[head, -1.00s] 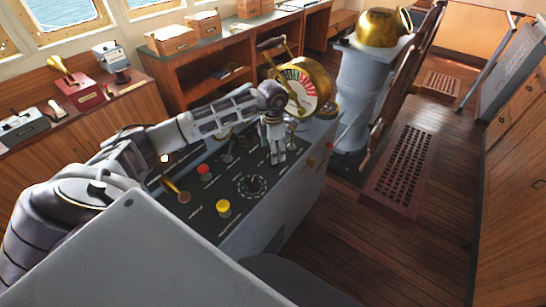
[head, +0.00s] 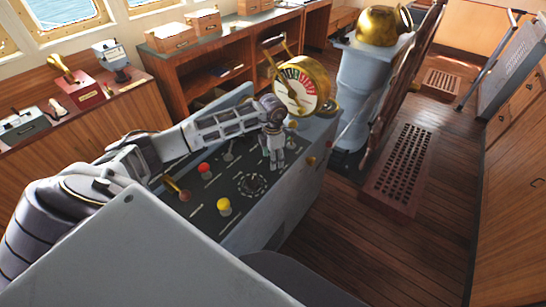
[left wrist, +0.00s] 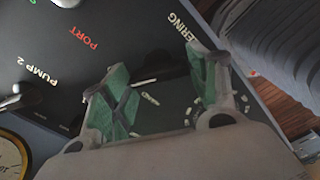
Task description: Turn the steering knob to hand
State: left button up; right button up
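The steering knob (head: 252,184) is a small dark round knob inside a ring of white marks on the dark top panel (head: 206,222) of the grey console. My left gripper (head: 275,160) hangs fingers-down over the panel, just beyond and to the right of the knob. In the left wrist view its two green-padded fingers (left wrist: 160,98) are apart, with nothing visibly held between them. White dial marks (left wrist: 243,98) and part of a label reading "ERING" (left wrist: 184,32) show around the fingers. My right gripper is not in view.
A brass telegraph dial (head: 302,86) rises behind the gripper. Open wooden floor (head: 385,245) lies right of the console.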

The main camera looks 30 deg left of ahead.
pick_arm(q)
jog(key=c, duration=0.4)
jog(key=shift+c, duration=0.3)
jog(key=shift+n, duration=0.4)
jog(key=n+b, duration=0.2)
jog(key=n, duration=0.1)
jog(key=n+b, duration=0.1)
jog(key=n, duration=0.3)
jog(key=shift+d, duration=0.15)
jog(key=n+b, duration=0.1)
jog(key=n, duration=0.2)
jog(key=shift+n, duration=0.5)
